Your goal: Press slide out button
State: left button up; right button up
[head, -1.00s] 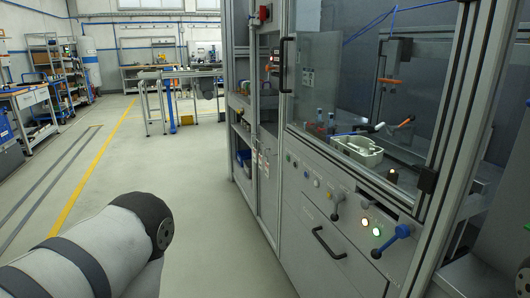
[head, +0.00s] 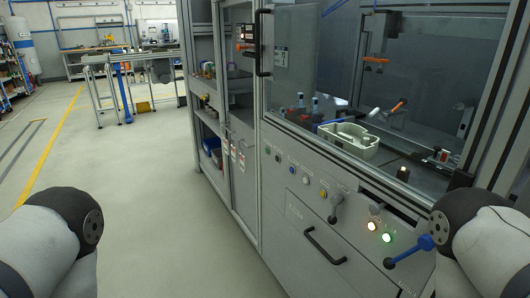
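The control panel (head: 291,213) of a grey machine fills the middle and right of the head view. It carries a row of small buttons, among them a white button (head: 305,180) and a yellow button (head: 322,193). Two lit buttons, one whitish-orange (head: 371,226) and one green (head: 386,238), sit lower right. The labels are too small to read, so I cannot tell which one is the slide out button. My two arms show at the bottom left and bottom right corners. Both grippers are out of view.
A black drawer handle (head: 323,247) sits below. Behind the glass is a pale green bin (head: 349,141). The floor (head: 140,190) on the left is clear.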

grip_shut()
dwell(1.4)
